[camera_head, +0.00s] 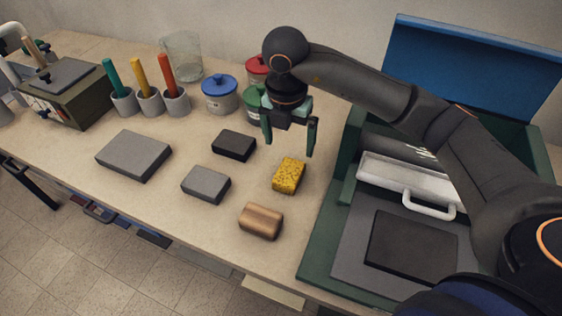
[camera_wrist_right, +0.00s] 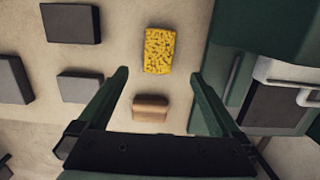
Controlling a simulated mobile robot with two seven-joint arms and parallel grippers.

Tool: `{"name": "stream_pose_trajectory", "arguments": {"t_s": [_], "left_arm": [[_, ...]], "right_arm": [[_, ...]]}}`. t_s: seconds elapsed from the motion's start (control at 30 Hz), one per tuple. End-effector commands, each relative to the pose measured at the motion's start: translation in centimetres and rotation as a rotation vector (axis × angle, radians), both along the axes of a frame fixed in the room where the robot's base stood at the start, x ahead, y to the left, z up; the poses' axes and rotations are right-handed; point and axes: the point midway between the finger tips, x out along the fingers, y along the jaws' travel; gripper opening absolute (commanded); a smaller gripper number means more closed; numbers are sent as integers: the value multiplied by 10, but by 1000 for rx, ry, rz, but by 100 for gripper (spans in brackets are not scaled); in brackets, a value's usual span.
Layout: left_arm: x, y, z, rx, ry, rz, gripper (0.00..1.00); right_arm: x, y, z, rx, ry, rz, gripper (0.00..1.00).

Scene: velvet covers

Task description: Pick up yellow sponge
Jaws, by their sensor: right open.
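The yellow sponge (camera_head: 289,175) is a small speckled block lying on the beige worktop, left of the green case. My right gripper (camera_head: 290,150) is open and empty above the worktop, just behind the sponge in the head view, fingers pointing down. In the right wrist view the sponge (camera_wrist_right: 159,51) lies beyond the fingertips, roughly centred between their lines, and the open fingers (camera_wrist_right: 160,85) do not touch it. My left gripper is not in view.
A brown block (camera_head: 261,221), a black block (camera_head: 234,145) and grey blocks (camera_head: 206,184) lie nearby. Lidded jars (camera_head: 220,97) stand behind. The open green case (camera_head: 317,247) stands at the right. Bare worktop surrounds the sponge.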

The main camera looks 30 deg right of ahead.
Motion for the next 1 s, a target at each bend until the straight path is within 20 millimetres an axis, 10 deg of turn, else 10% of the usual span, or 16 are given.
{"name": "stream_pose_trajectory", "arguments": {"t_s": [1.0], "left_arm": [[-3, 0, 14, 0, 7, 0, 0]], "right_arm": [[12, -9, -123, 1, 2, 2, 100]]}}
